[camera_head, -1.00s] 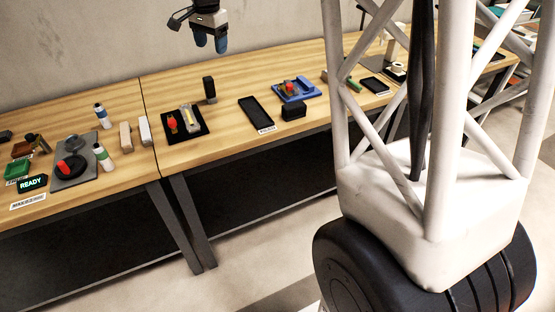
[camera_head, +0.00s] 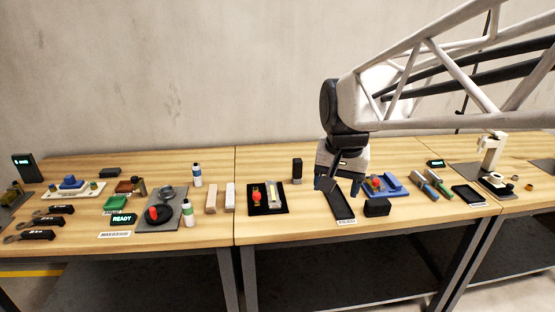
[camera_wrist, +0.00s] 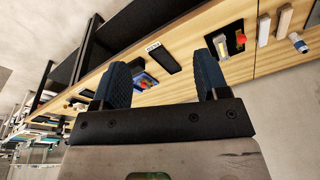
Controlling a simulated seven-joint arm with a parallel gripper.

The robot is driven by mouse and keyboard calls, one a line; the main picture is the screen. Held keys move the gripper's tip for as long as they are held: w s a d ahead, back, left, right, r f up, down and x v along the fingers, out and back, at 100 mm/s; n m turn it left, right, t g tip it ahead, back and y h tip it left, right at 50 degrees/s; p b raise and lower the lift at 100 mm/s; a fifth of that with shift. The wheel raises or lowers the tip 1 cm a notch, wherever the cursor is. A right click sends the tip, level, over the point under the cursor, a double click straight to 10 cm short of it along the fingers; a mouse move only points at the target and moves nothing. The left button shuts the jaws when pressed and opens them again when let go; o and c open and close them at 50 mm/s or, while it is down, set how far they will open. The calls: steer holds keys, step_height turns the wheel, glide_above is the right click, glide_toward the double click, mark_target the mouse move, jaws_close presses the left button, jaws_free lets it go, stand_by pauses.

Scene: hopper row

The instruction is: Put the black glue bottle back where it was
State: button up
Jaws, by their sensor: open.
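My gripper (camera_head: 341,187) is open, above the middle table near a black tray. In the wrist view its two blue fingers (camera_wrist: 166,68) are spread with nothing held between them. An upright black block-like item (camera_head: 297,170) stands at the back of the table, left of my gripper. I cannot tell whether it is the black glue bottle. A white bottle with a green band (camera_head: 188,212) and a white bottle with a blue band (camera_head: 197,176) stand farther left. A small dark bottle-like item (camera_head: 141,187) is near the green bin.
The black tray (camera_head: 341,206) lies under my gripper, with a black box (camera_head: 377,207) and a blue tray (camera_head: 392,190) to its right. A black mat (camera_head: 281,206) carries red and pale items. A grey mat (camera_head: 149,222) lies farther left. Bare wood shows along the back.

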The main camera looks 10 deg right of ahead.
steer(key=s+f+n, duration=0.2)
steer(key=s+f, duration=0.1)
steer(key=s, duration=0.5)
steer(key=s+f+n, duration=0.2)
steer(key=s+f, duration=0.1)
steer(key=s, duration=0.5)
steer(key=shift+a+t, duration=0.2)
steer(key=shift+t, duration=0.1)
